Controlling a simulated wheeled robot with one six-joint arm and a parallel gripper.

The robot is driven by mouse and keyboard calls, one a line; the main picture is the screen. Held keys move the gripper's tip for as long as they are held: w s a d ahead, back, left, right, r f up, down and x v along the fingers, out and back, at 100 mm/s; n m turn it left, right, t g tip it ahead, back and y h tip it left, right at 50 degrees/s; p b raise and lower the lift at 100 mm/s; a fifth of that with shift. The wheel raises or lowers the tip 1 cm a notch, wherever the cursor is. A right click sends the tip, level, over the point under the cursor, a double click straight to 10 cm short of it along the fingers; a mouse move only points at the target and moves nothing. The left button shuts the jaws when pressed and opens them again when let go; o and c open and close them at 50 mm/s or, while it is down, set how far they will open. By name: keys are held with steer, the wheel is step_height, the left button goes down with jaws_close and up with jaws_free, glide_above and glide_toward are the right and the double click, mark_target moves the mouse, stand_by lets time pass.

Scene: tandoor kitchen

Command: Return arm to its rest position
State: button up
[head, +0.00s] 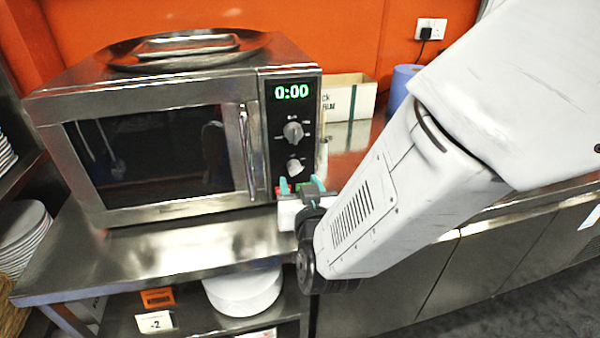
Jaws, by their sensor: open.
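My arm (420,170) reaches in from the upper right in the head view and bends down toward the counter. My gripper (299,186) is at the lower right of the microwave (165,135), in front of its control panel (290,130) and just below the lower knob (295,167). Its teal-tipped fingers are apart, and I see nothing held between them. Whether the fingertips touch the panel cannot be told. The microwave door is shut and its display reads 0:00. The lower part of the panel is partly hidden by my gripper.
A round metal tray (190,50) lies on the microwave. A box (350,97) and a blue roll (402,85) stand behind my arm. Stacked plates (25,235) are at the left; white plates (243,290) sit on the lower shelf. A strip of steel counter (190,240) in front is clear.

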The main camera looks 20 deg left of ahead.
steer(key=shift+v, duration=1.05)
